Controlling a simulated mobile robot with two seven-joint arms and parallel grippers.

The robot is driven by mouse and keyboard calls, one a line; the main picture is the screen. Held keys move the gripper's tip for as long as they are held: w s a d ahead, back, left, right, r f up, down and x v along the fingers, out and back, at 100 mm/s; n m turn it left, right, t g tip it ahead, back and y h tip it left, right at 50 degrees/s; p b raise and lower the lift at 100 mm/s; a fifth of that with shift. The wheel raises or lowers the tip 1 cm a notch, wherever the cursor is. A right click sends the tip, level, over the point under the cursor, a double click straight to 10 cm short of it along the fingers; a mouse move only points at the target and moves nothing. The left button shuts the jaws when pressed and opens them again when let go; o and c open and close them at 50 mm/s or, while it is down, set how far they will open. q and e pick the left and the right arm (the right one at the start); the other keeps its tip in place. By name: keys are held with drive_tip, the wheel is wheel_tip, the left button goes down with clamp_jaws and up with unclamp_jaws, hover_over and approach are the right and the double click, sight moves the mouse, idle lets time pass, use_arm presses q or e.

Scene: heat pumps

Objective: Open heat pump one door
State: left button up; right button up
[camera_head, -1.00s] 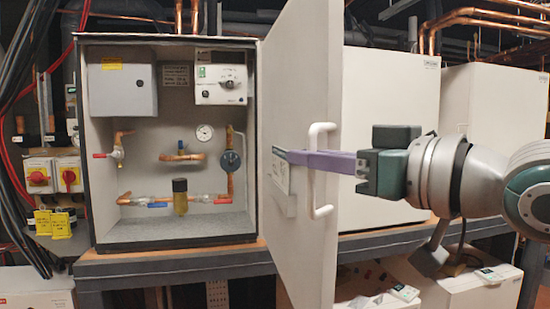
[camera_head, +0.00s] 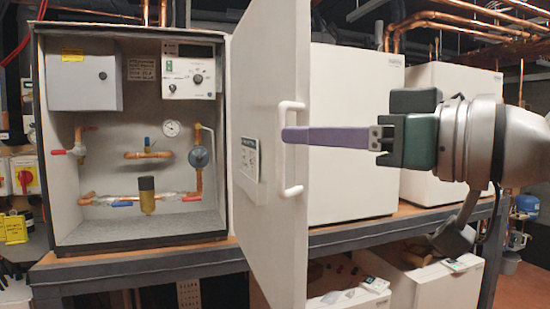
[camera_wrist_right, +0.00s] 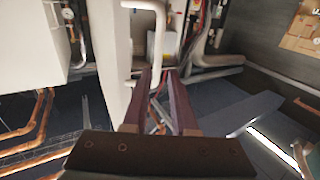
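The first heat pump (camera_head: 135,235) is a grey-white open cabinet in the head view, with valves, gauges and a control box inside. Its white door (camera_head: 270,60) stands wide open, swung toward me on the cabinet's right side. My left gripper is not in view.
Two more closed white cabinets (camera_head: 350,140) stand to the right of the door on the same bench (camera_head: 130,270). White units (camera_head: 450,285) sit below the bench. Copper pipes run overhead. Red and yellow switches (camera_head: 24,175) are at the far left.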

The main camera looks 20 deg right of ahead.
use_arm(q)
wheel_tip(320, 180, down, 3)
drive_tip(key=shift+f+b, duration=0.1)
drive_tip(key=shift+b, duration=0.9)
use_arm(e)
drive_tip(key=v, duration=0.4)
drive_tip(key=shift+s+d, duration=0.15)
drive_tip(key=shift+s, duration=0.15)
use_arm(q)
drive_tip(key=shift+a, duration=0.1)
